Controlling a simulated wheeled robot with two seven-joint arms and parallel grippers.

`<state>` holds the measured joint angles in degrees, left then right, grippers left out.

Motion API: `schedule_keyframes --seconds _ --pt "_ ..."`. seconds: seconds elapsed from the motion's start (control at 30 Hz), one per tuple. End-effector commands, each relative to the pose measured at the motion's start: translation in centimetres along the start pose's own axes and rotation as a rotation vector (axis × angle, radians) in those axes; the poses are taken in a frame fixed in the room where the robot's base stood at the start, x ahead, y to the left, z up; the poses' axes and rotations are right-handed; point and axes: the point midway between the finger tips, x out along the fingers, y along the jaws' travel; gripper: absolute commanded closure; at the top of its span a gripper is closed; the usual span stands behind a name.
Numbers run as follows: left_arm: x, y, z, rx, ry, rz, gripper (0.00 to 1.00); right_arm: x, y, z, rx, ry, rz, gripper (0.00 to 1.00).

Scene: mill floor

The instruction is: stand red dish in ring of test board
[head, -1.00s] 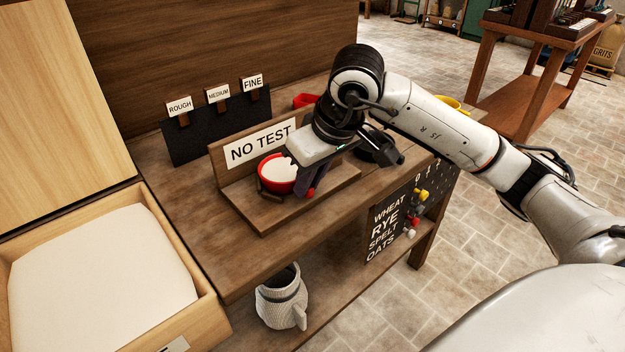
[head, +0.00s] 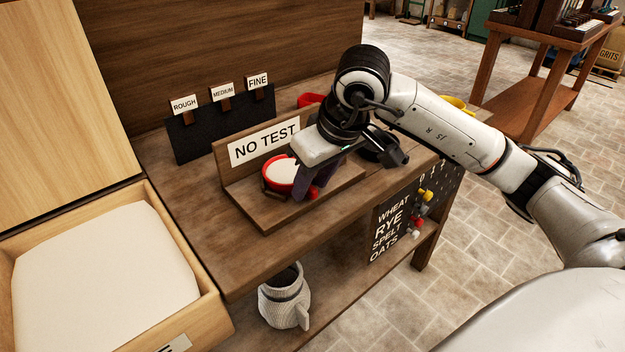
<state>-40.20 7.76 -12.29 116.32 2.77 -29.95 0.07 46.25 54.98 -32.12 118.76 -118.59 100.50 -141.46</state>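The red dish (head: 279,174), filled with something white, sits on the ledge of the wooden test board (head: 260,219) under the NO TEST sign. A dark ring shows around its lower side, and the dish looks level within it. My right gripper (head: 312,187) points down at the dish's right side. Its dark purple fingers look spread apart, with a small red part of the dish, seemingly its handle, showing by the tips. The gripper body hides the dish's right edge. My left gripper is not in view.
A black rack with ROUGH, MEDIUM and FINE tags (head: 222,122) stands behind. A red item (head: 310,99) and a yellow one (head: 455,103) lie partly hidden behind my arm. A wooden bin (head: 105,270) is at left, a grey jug (head: 285,297) on the lower shelf.

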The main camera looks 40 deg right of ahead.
Motion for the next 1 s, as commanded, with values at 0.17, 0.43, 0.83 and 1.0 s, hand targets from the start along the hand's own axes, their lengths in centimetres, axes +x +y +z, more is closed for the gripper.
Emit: schedule_keyframes --seconds 0.17,0.43,0.83,1.0 --pt "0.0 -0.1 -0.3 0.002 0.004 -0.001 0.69 -1.2 0.1 -0.1 0.000 0.002 0.002 0.66" --pt "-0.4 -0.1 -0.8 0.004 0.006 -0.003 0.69 -6.5 0.1 -0.2 0.000 0.005 0.001 0.66" --pt "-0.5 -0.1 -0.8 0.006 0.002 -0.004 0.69 -10.4 0.0 0.0 0.000 0.001 0.001 0.66" --pt "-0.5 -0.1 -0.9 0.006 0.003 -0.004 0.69 -10.3 0.0 0.0 0.000 0.001 0.001 0.66"
